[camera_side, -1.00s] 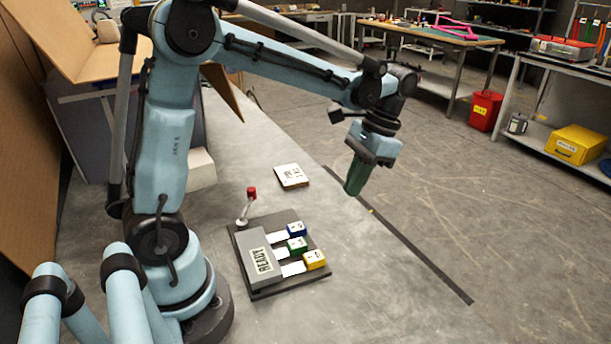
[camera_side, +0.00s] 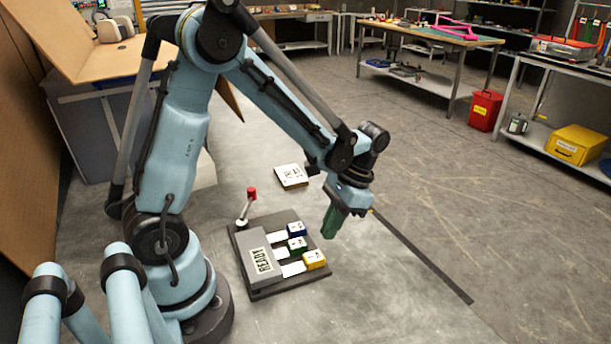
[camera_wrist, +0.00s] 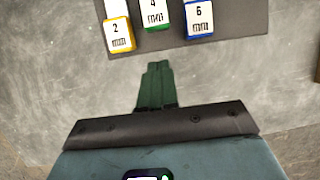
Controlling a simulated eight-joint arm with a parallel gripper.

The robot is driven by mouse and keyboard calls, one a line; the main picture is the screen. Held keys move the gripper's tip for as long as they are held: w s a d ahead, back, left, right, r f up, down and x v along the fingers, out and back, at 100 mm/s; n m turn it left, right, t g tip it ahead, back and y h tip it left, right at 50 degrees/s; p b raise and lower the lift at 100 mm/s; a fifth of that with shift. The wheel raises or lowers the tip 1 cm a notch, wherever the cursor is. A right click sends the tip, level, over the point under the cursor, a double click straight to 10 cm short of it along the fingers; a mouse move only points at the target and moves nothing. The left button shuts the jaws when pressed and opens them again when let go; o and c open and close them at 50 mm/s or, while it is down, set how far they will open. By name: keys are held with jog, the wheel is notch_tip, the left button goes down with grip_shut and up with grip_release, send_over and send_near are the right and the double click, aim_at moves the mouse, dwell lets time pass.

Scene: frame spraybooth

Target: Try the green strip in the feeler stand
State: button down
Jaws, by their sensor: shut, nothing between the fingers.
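The feeler stand is a dark base plate (camera_side: 270,284) with a grey block (camera_side: 256,258) marked READY and a red-knobbed lever (camera_side: 251,194). Three strips lie side by side in it, with blue (camera_side: 296,229), green (camera_side: 297,244) and yellow (camera_side: 314,259) ends pointing right. In the wrist view the yellow end (camera_wrist: 118,34) reads 2 mm, the green end (camera_wrist: 154,14) 4 mm and the blue end (camera_wrist: 199,17) 6 mm. My gripper (camera_side: 331,222) has green fingers, is shut and empty, and hangs above and to the right of the strip ends. It also shows in the wrist view (camera_wrist: 157,68), short of the green end.
A white printed card (camera_side: 291,176) lies behind the stand. The grey table top is clear in front and right of the stand. A red bin (camera_side: 485,110) and yellow box (camera_side: 576,144) are far off.

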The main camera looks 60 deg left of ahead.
aim_at(308, 250)
jog(key=shift+s+a, duration=0.1)
jog(key=shift+s, duration=1.4)
